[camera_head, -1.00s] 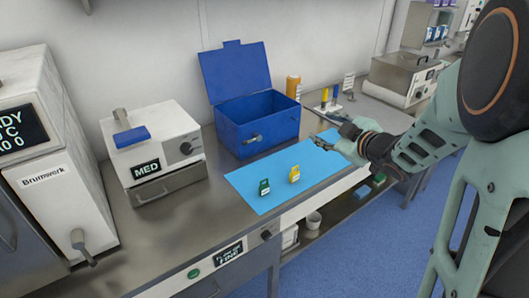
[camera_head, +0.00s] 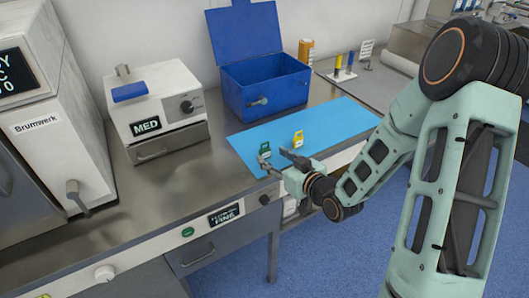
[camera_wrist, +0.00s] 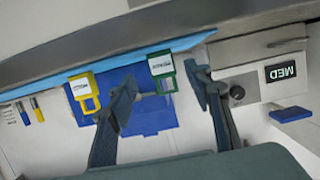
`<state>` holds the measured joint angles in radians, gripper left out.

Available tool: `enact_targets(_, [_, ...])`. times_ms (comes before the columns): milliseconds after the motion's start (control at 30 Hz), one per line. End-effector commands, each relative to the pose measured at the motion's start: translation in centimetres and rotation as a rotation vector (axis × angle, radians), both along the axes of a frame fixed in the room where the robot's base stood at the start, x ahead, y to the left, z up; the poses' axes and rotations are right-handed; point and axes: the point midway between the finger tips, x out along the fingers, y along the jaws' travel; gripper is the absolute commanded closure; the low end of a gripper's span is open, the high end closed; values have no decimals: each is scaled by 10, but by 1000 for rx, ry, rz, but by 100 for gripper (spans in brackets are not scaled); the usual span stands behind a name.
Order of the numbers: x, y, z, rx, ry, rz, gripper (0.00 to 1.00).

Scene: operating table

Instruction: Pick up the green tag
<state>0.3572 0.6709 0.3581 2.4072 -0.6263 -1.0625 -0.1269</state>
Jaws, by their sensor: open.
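The green tag (camera_head: 265,149) stands upright on the blue mat (camera_head: 330,122), near its left end, with a white label on it. In the wrist view the green tag (camera_wrist: 162,70) is between my two fingers, nearer the right one. The yellow tag (camera_head: 298,138) stands on the mat to the right of the green one; it also shows in the wrist view (camera_wrist: 84,92), outside the left finger. My gripper (camera_head: 276,160) is open and empty, just in front of the green tag. Whether a finger touches a tag cannot be told.
An open blue box (camera_head: 265,90) stands behind the mat. A white MED device (camera_head: 155,105) with a drawer stands to the left. An orange bottle (camera_head: 306,51) and a small holder (camera_head: 342,75) stand behind right. The counter left of the mat is clear.

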Motion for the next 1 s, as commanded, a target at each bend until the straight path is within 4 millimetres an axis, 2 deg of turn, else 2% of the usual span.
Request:
enact_targets(400, [37, 30, -13, -1, -1, 0, 54])
enact_targets(700, [40, 32, -15, -2, -1, 1, 55])
enact_targets(1000, [40, 31, -15, -2, -1, 1, 88])
